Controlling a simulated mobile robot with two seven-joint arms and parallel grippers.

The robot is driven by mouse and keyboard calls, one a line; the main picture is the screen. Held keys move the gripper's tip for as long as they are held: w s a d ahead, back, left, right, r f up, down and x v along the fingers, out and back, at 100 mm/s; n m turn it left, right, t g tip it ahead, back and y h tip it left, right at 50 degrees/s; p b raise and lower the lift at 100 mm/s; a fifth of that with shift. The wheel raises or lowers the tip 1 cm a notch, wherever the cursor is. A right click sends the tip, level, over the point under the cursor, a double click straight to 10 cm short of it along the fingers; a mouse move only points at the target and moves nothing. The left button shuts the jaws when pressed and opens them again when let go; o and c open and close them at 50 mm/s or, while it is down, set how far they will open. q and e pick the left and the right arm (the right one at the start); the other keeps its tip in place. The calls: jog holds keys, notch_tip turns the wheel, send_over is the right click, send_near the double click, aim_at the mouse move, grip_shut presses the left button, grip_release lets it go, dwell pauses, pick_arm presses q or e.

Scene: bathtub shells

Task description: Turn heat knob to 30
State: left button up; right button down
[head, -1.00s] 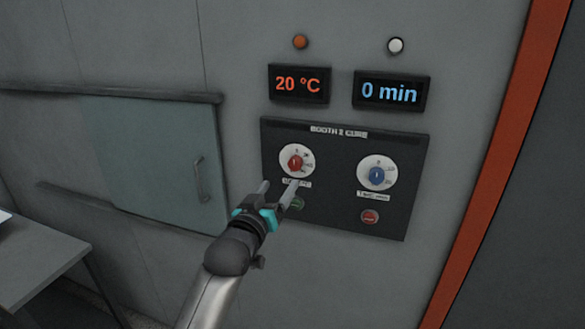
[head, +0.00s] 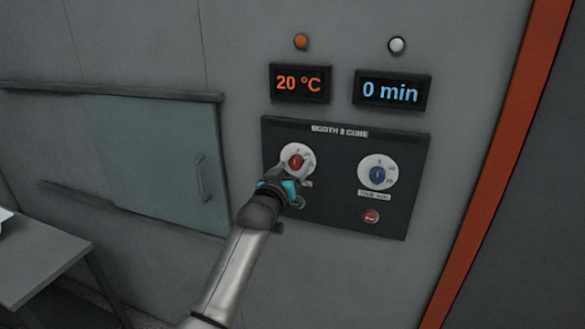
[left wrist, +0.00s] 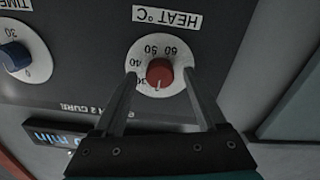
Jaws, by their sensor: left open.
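The red heat knob (head: 296,162) sits on a white dial (head: 285,154) at the left of the dark control panel. In the left wrist view the knob (left wrist: 159,73) appears upside down under the label HEAT °C, with 40, 50 and 60 readable on the dial. My left gripper (head: 290,168) is at the dial. Its two open fingers (left wrist: 159,80) stand on either side of the knob, with gaps between them and it. The heat display (head: 300,83) reads 20 °C. My right gripper is not in view.
A blue knob (head: 377,175) on its own dial is to the right, with a red button (head: 370,216) below it. The time display (head: 391,91) reads 0 min. A green button (head: 298,201) is just below my gripper. A sliding door (head: 160,155) is at left.

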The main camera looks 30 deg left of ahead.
pick_arm(q)
grip_shut()
dwell(0.6)
